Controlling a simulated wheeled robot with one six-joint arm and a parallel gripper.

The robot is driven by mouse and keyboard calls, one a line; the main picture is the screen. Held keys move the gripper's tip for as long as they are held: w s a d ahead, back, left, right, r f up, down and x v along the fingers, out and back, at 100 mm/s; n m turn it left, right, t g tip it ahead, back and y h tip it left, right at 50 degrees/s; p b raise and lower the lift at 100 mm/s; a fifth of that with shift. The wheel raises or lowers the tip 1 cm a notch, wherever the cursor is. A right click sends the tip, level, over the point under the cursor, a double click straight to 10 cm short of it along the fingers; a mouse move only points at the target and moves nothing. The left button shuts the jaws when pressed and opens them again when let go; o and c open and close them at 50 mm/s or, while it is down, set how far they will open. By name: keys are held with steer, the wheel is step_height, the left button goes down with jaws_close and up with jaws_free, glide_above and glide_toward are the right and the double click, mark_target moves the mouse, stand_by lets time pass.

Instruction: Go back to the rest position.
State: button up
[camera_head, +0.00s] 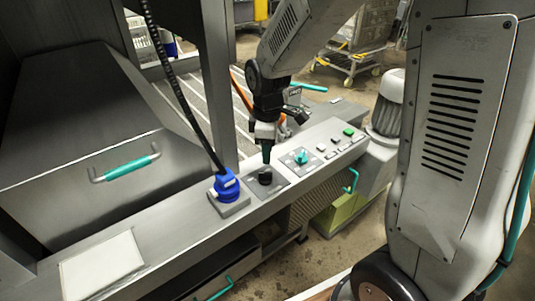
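My gripper (266,156) points down over the control panel (190,221), at the end of my arm. Its narrow dark fingertips are just above a black knob (264,175) on a square plate. I cannot tell whether they touch the knob, or whether the fingers are open or shut. No carried object shows at the gripper.
A blue plug (225,186) with a black cable rising from it stands left of the knob. A teal knob (301,157) and several buttons, one green (348,132), lie to the right. A metal cover with a teal handle (127,168) is at left. A trolley (349,62) stands behind.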

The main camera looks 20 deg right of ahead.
stand_by(0.4)
steer(key=shift+s+m, duration=0.3)
steer(key=shift+m, duration=0.2)
steer(key=s+d+r+m, duration=0.1)
steer(key=s+r+m, duration=0.4)
steer(key=s, duration=0.7)
steer(key=s+d+r+m+t, duration=0.1)
steer(key=s+d+r+m, duration=0.1)
steer(key=s+r+m, duration=0.4)
steer(key=shift+s+r, duration=2.15)
steer(key=shift+s, duration=0.75)
